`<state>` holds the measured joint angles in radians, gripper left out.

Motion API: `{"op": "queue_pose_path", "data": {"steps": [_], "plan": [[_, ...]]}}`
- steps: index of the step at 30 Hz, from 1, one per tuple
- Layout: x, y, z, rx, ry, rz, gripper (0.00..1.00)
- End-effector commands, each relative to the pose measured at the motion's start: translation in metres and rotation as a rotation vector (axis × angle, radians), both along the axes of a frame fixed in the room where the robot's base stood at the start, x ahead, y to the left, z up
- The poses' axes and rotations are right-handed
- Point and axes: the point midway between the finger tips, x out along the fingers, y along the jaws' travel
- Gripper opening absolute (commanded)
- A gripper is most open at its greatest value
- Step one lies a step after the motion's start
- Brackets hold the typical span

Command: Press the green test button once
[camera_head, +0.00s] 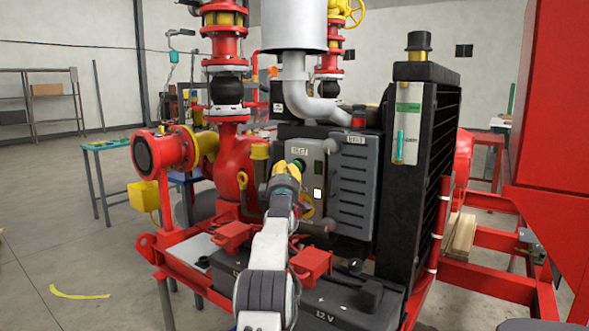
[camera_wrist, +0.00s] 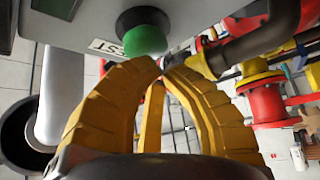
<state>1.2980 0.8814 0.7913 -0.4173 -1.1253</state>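The green test button (camera_wrist: 143,40) is a round dome in a black collar on a grey panel. In the wrist view it sits at the top centre, beside a partly hidden white label (camera_wrist: 112,47). My gripper's yellow fingers (camera_wrist: 160,65) come together at their tips, just below the button in that picture, with nothing between them. In the head view my gripper (camera_head: 287,166) is in front of the control panel, under the label, and partly covers the button (camera_head: 299,164). I cannot tell whether the tips touch the button.
A red mushroom-shaped knob (camera_head: 358,121) stands on top of the grey housing to the right. A lit white square (camera_head: 317,194) is below the button. A black battery (camera_head: 335,305) lies below.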

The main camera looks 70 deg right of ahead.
Motion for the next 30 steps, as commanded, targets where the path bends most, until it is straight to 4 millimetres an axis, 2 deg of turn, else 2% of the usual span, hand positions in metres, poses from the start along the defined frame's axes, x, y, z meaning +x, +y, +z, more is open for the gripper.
{"op": "queue_pose_path", "data": {"steps": [30], "plan": [[-0.0017, -0.0065, 0.0002, 0.001, -0.001, -0.004, 0.00]]}}
